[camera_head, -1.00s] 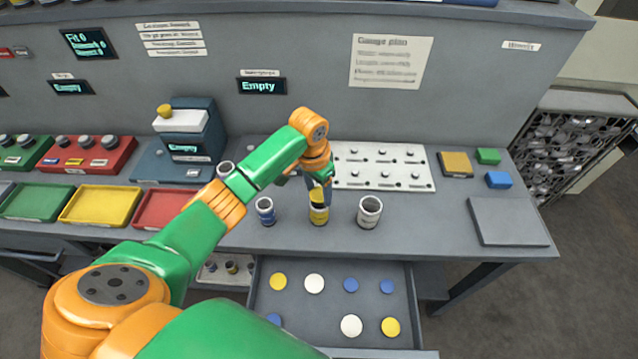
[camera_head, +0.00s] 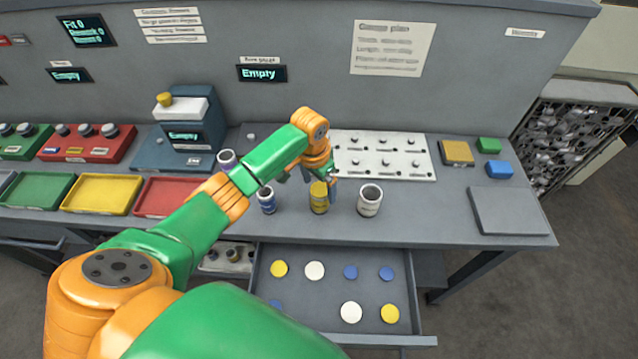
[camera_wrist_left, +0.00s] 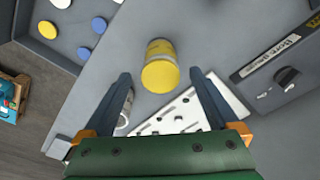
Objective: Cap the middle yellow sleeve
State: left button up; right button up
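The middle yellow sleeve (camera_head: 320,207) stands upright on the bench between a blue-banded sleeve (camera_head: 267,202) and a pale sleeve (camera_head: 369,204). A yellow cap (camera_wrist_left: 160,76) covers its top in the left wrist view; I cannot tell how firmly it is seated. My left gripper (camera_head: 321,176) is just above and behind the sleeve. In the left wrist view my left gripper (camera_wrist_left: 161,74) is open, its fingers spread to either side of the cap's image, with nothing held. My right gripper is not in view.
An open drawer (camera_head: 262,328) below the bench front holds loose yellow, white and blue caps. A white peg plate (camera_head: 425,168) lies behind the sleeves.

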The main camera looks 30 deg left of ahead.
pick_arm(q)
jog(key=shift+w+a, duration=0.1)
jog(key=shift+w, duration=0.1)
jog(key=r, duration=0.2)
jog(key=r+b, duration=0.1)
jog(key=r, duration=0.1)
jog(key=s+r, duration=0.1)
jog(key=r, duration=0.2)
jog(key=shift+a, duration=0.1)
jog(key=shift+f, duration=0.1)
